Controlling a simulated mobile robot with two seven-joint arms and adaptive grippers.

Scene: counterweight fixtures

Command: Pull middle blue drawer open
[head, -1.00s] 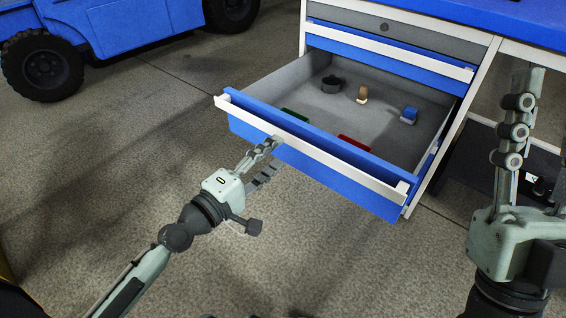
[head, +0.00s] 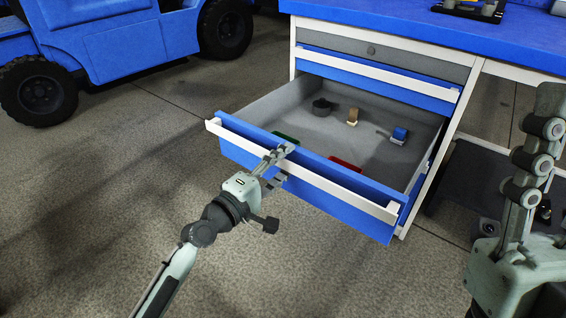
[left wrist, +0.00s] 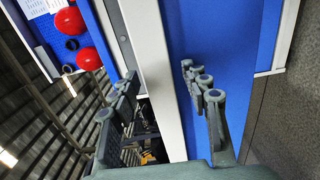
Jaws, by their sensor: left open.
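The middle blue drawer (head: 300,188) of the cabinet stands pulled far out, with its grey inside showing. A white handle rail (head: 335,187) runs along its front's top; the rail also shows in the left wrist view (left wrist: 152,70). My left gripper (head: 282,160) is at the rail, left of its middle. In the left wrist view the left gripper's fingers (left wrist: 165,108) are apart, one on each side of the rail; contact is not clear. My right gripper (head: 532,160) is up at the right edge of the head view, away from the drawer; its jaw opening is not clear.
The drawer holds a dark round part (head: 321,107), a tan part (head: 352,117), a blue part (head: 399,135), and green and red items near the front. A closed blue drawer (head: 380,80) sits above. A blue vehicle (head: 120,45) stands back left. Floor in front is clear.

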